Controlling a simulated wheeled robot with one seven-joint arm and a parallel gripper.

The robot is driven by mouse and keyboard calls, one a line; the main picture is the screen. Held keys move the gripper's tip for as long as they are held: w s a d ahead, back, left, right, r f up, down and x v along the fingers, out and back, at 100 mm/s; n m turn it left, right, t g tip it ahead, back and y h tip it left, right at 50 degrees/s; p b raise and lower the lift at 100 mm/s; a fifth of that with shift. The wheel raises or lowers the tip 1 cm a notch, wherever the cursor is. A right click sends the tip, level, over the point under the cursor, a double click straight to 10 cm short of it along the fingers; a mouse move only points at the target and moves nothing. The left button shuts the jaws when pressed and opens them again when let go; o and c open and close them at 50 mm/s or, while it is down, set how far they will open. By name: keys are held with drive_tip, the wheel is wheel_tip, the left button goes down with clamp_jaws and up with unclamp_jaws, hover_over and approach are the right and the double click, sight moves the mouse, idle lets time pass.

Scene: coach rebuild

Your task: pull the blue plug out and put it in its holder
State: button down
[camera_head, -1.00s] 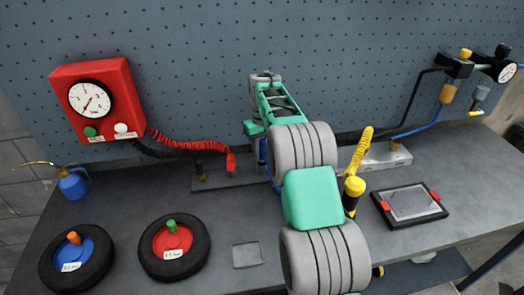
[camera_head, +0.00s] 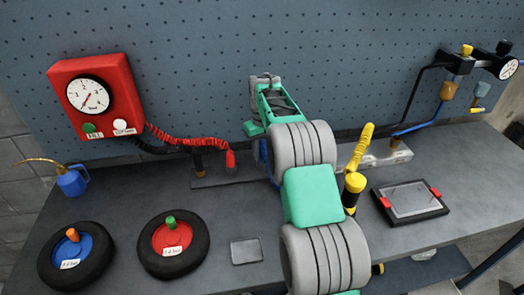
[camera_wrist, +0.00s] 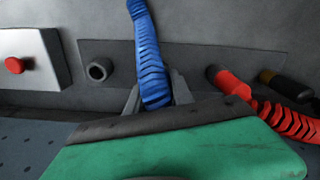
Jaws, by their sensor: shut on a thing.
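My gripper (camera_wrist: 157,100) is shut on the blue plug (camera_wrist: 153,82), whose ribbed blue body stands between the two grey fingers in the wrist view. In the head view my arm hides most of the plug, and only a bit of blue shows beside the arm. A dark plate (camera_wrist: 190,60) lies just beyond the fingers. An empty black ring (camera_wrist: 98,70) is on it, left of the blue plug in the wrist view. The plug's lower end is hidden by my gripper, so I cannot tell whether it is seated in anything.
A red plug (camera_wrist: 228,82) and a black plug with a brass band (camera_wrist: 285,84) are close by on the plate. A silver block (camera_head: 385,157), yellow-handled tool (camera_head: 357,160) and black-framed tray (camera_head: 410,201) are right of my arm. Two wheels (camera_head: 75,257) are front left.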

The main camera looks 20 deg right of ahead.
drive_tip(key=shift+f+b, duration=0.3)
drive_tip(key=shift+f, duration=0.4)
drive_tip(key=c, duration=1)
unclamp_jaws()
drive_tip(key=shift+c, duration=0.2)
wheel_tip(320, 180, up, 8)
drive_tip(key=shift+f+b, duration=0.1)
drive_tip(key=shift+b, duration=0.3)
